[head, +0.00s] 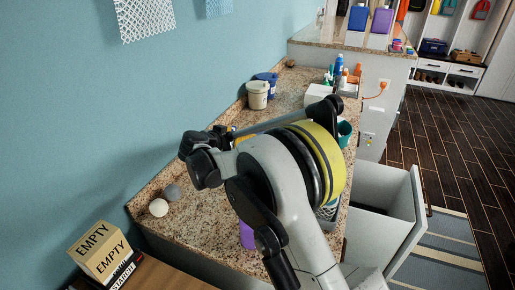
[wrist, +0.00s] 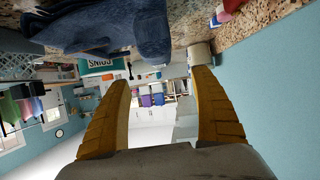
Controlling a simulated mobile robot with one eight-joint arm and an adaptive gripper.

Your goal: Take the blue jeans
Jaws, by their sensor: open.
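A dark blue folded cloth that looks like the blue jeans (wrist: 100,24) lies on the speckled granite counter in the wrist view, where the counter appears along the top. In the head view I cannot make out the jeans; my arm covers much of the counter. My gripper (wrist: 162,80) shows in the wrist view with its two yellow fingers spread wide and nothing between them. The jeans are off to the upper side of the fingers, apart from them. In the head view the gripper is mostly hidden behind my arm.
On the granite counter (head: 187,222) stand a white tub (head: 258,95), a blue tub (head: 268,78), bottles (head: 338,66) and two balls (head: 159,207). A box marked EMPTY (head: 101,252) is at front left. An open drawer (head: 385,200) juts out at right. The wall closes the left side.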

